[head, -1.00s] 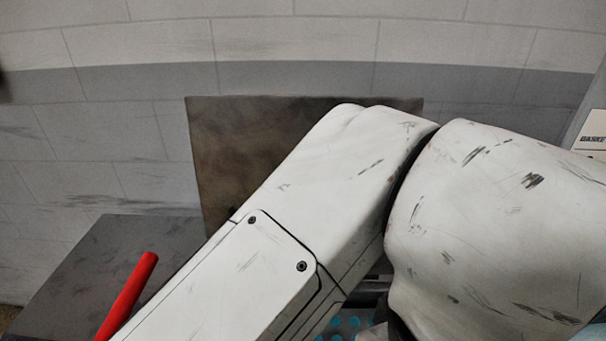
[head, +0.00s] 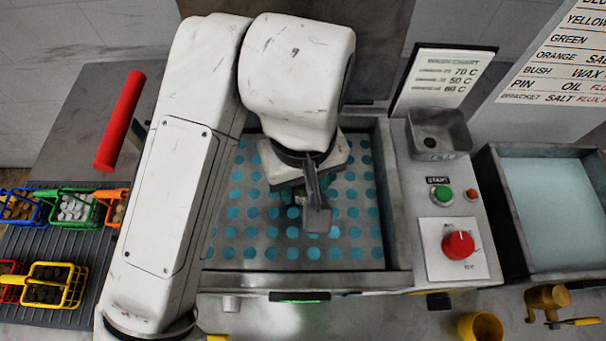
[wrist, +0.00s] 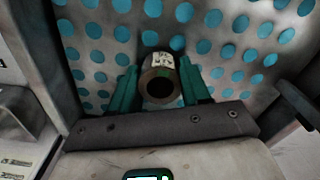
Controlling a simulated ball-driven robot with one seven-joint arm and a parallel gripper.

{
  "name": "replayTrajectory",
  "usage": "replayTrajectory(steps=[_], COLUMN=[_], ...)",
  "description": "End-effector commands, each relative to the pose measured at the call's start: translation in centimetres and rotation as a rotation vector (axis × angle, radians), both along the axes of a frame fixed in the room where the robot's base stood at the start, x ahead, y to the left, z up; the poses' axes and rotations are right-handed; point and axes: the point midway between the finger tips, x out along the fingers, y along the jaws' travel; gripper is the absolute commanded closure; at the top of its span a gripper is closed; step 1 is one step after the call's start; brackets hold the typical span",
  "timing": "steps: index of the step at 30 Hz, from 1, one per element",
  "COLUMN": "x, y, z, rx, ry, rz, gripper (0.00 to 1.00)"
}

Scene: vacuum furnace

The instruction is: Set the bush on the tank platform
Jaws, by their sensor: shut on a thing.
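The bush (wrist: 158,64) is a short dark hollow cylinder with a white label, seen end-on in the wrist view. My gripper (wrist: 160,80) is shut on it, with a green finger on each side. In the head view my gripper (head: 306,192) is over the tank platform (head: 352,225), a grey plate with teal dots inside a metal-walled tank. The wrist view also shows the platform (wrist: 225,45) behind the bush. In the head view my wrist mostly hides the bush. I cannot tell whether the bush touches the platform.
Right of the tank are a control panel with a red knob (head: 458,243), a green button (head: 441,194) and a small metal cup (head: 438,132). A liquid-filled basin (head: 555,205) stands far right. Small coloured baskets (head: 52,285) and a red cylinder (head: 120,120) are at left.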

Motion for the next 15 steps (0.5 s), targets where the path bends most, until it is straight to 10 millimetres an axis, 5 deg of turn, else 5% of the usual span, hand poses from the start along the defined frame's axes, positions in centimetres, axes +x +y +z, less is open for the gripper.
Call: replayTrajectory(steps=[11,12,15], x=[0.0,0.0,0.0], y=[-0.01,0.0,0.0], z=[-0.43,-0.43,-0.39], rx=[0.0,0.001,0.001], ry=[-0.001,0.0,0.0], rz=[0.0,0.0,0.0], gripper=[0.96,0.52,0.42])
